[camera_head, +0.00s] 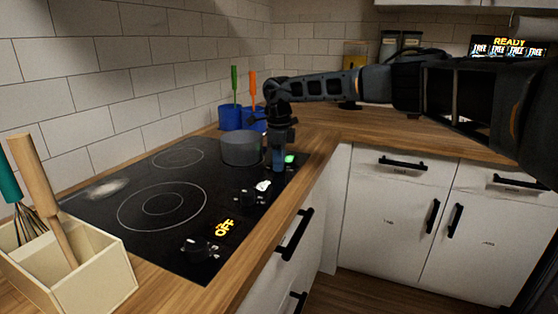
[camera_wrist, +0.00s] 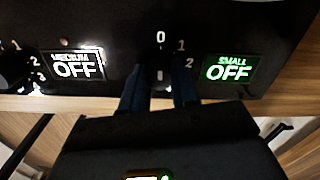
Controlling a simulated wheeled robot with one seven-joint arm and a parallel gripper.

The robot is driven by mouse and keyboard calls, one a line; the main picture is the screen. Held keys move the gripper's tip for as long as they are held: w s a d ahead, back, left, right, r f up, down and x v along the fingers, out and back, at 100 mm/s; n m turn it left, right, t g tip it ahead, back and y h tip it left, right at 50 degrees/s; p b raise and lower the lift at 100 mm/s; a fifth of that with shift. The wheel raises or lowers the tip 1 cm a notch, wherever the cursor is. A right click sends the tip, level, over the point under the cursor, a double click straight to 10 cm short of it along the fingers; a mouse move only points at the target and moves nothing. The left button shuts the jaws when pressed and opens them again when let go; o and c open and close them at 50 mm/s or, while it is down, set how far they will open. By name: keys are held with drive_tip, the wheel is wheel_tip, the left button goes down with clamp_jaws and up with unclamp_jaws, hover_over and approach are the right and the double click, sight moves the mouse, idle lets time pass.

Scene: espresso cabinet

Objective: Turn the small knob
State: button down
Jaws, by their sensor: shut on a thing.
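My gripper (camera_head: 278,164) points down at the far right end of the black cooktop (camera_head: 135,180). In the wrist view its two fingers (camera_wrist: 160,92) are shut on the small knob (camera_wrist: 160,74), one on each side. The knob's white mark lines up with the 0 above it; 1 and 2 are printed to its right. The small display (camera_wrist: 230,68) reads "SMALL OFF" in green, and shows as a green patch in the head view (camera_head: 291,159). In the head view the gripper hides the small knob.
The medium knob (camera_head: 247,197) and its "MEDIUM OFF" display (camera_wrist: 73,65) lie to the left. The large knob (camera_head: 196,247) is nearer. A grey pot (camera_head: 241,148) stands close beside my gripper. Blue containers (camera_head: 230,118) with utensils stand behind; a utensil box (camera_head: 75,270) is front left.

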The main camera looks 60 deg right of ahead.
drive_tip(key=shift+r, duration=0.1)
drive_tip(key=c, duration=0.8)
unclamp_jaws()
drive_tip(key=shift+c, duration=0.2)
wheel_tip(320, 180, up, 8)
drive_tip(key=shift+f, duration=0.15)
